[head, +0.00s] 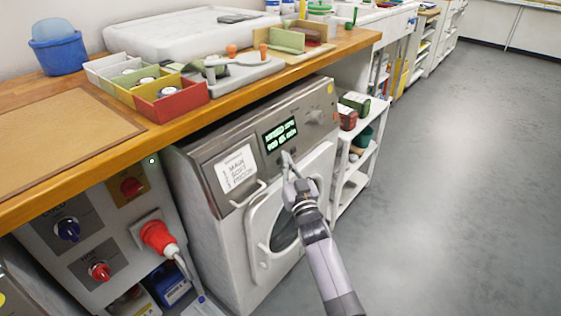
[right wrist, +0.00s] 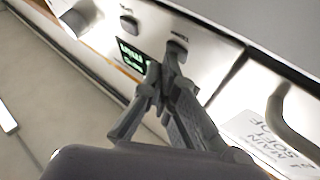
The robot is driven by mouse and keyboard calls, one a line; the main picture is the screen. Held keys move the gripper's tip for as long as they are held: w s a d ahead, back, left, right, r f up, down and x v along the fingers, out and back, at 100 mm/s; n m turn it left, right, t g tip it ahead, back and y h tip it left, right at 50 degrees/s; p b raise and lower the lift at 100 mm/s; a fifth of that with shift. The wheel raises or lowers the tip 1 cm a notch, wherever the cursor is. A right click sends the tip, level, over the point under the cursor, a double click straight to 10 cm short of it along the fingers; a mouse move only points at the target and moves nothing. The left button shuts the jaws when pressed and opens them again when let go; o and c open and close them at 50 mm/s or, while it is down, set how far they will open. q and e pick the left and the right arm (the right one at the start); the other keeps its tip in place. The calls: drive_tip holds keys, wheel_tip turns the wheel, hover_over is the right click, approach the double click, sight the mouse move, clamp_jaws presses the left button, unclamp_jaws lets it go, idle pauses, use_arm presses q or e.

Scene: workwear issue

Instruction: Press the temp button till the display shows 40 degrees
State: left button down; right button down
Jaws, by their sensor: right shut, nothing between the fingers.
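The washing machine (head: 225,235) stands under the wooden worktop. Its dark display (head: 280,133) shows two lines of green characters, too small to read surely. My right gripper (head: 287,156) is shut and empty, with its tips at the panel just below the display. In the right wrist view the shut fingertips (right wrist: 166,56) are at a small grey button (right wrist: 177,50), beside the display (right wrist: 131,56). I cannot tell whether they touch or press it. The button's label is upside down and not clearly legible. A second button (right wrist: 129,25) is clear of the fingers. My left gripper is not in view.
A white label (head: 236,167) is on the machine's front at left. The round door (head: 258,240) is below the panel. A shelf (head: 352,180) stands at right, and a red plug (head: 158,236) sticks out at left. The floor at right is free.

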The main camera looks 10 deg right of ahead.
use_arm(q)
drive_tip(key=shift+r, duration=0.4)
use_arm(e)
drive_tip(key=shift+w+a, duration=0.1)
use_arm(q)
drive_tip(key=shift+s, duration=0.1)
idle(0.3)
use_arm(e)
drive_tip(key=shift+s, duration=0.2)
use_arm(q)
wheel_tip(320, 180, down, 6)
drive_tip(key=p, duration=0.1)
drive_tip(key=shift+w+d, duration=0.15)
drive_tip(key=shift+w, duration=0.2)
use_arm(e)
drive_tip(key=shift+s+d+r, duration=0.2)
drive_tip(key=shift+s+d, duration=0.2)
drive_tip(key=shift+d, duration=0.05)
use_arm(q)
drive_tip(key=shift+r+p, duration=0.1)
drive_tip(key=shift+p, duration=0.25)
use_arm(e)
drive_tip(key=shift+d, duration=0.1)
